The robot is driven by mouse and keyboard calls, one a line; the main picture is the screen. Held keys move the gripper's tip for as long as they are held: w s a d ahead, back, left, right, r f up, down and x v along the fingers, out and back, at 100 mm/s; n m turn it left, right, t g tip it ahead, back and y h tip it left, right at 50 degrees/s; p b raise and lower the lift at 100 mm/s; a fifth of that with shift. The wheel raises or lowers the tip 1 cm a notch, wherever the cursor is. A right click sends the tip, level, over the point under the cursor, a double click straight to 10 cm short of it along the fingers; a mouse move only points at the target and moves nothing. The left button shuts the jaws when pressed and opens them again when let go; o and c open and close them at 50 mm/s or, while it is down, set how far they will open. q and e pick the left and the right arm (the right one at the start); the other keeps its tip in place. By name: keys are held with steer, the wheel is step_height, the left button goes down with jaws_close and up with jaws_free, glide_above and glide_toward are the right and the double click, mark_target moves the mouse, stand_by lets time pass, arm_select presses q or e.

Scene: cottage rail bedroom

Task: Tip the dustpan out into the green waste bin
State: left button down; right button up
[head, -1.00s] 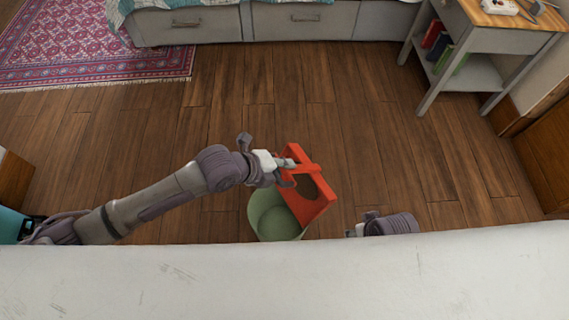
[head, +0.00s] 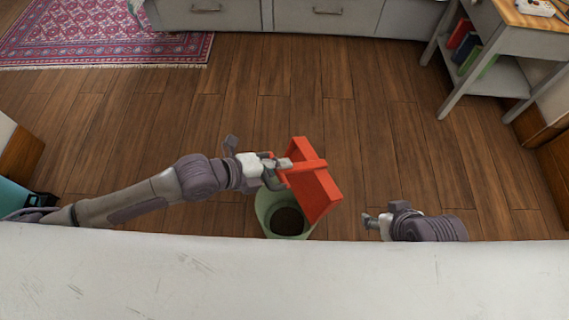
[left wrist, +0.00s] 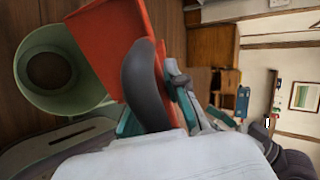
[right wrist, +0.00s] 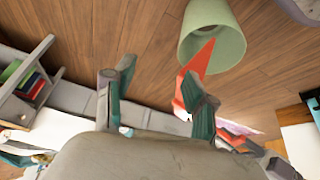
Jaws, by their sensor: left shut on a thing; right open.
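The red dustpan (head: 316,185) is held by my left gripper (head: 280,166), which is shut on its handle side. The pan is steeply tilted over the green waste bin (head: 264,208), and its visible face looks bare. A dark round patch of dirt (head: 287,221) lies in the bin's bottom; it also shows in the left wrist view (left wrist: 50,71). The bin (left wrist: 92,88) stands upright on the floor beside the pan (left wrist: 105,40). My right gripper (head: 374,221) is open and empty, to the right of the bin. The right wrist view shows the bin (right wrist: 222,45) beyond its fingers.
A white surface (head: 150,275) spans the near edge and hides what is below. A side table with books (head: 500,60) stands at the back right. Grey drawers (head: 290,18) line the back, with a patterned rug (head: 110,30) at left. The wooden floor between is clear.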

arm_select(q)
steer(key=shift+s+a+f+t+h+b, duration=0.15)
steer(key=shift+s+a+h+b, duration=0.05)
steer(key=shift+a+b, duration=0.25)
steer(key=shift+s+a+f+t+h+b, duration=0.1)
steer(key=shift+s+a+t+h+b, duration=0.15)
steer(key=shift+b, duration=0.2)
steer(key=shift+s+a+f+h+b, duration=0.1)
steer(key=shift+s+a+h+b, duration=0.15)
steer(key=shift+a+b, duration=0.4)
arm_select(e)
steer(key=w+a+r+t+y, duration=0.3)
steer(key=w+a+r+t, duration=0.2)
steer(key=w+r+t, duration=0.5)
steer(key=shift+w+r+n, duration=0.3)
steer(key=shift+w+r, duration=0.05)
steer(key=shift+w, duration=0.8)
arm_select(q)
steer(key=shift+d, duration=0.1)
arm_select(e)
steer(key=shift+a+r, duration=0.15)
steer(key=shift+a, duration=0.25)
steer(key=shift+d, duration=0.1)
